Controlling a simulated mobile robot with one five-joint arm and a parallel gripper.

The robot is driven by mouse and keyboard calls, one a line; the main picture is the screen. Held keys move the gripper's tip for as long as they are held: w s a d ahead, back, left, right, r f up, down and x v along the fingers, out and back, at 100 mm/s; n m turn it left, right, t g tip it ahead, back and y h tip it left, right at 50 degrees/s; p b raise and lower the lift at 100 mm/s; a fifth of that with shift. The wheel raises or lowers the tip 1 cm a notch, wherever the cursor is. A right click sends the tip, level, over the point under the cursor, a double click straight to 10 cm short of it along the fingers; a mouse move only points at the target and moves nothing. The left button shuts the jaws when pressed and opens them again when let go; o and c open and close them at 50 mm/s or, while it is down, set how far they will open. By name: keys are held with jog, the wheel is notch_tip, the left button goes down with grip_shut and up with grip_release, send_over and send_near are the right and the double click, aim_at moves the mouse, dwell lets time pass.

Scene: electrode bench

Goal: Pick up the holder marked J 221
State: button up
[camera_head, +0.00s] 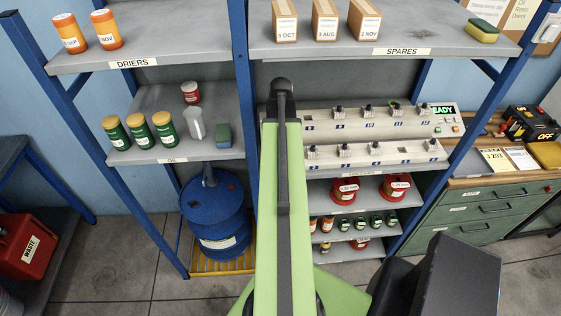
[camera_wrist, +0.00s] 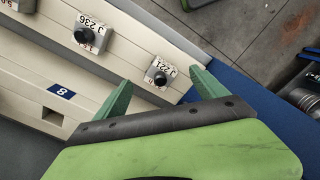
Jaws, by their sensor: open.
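The holder marked J 221 (camera_wrist: 160,73) is a small pale block with a black round knob. In the wrist view it sits on the cream rack (camera_wrist: 125,62), near the rack's end. My gripper (camera_wrist: 161,79) is open, its two green fingers spread to either side of the holder in the picture, with nothing held. I cannot tell how far the fingertips are from it. In the head view several similar holders stand on the stepped rack (camera_head: 418,158), their labels too small to read. My arm hides my gripper there.
A holder marked J 236 (camera_wrist: 89,36) stands beside J 221. An empty slot (camera_wrist: 52,115) lies by the blue 8 plate. The blue shelf post (camera_wrist: 255,115) runs close to the rack's end. The upper shelf (camera_head: 330,44) carries boxes above the rack.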

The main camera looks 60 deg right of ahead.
notch_tip(320, 180, down, 3)
jog(key=shift+f+b, duration=0.1)
jog(key=shift+b, duration=0.75)
jog(key=shift+r, duration=0.2)
grip_shut()
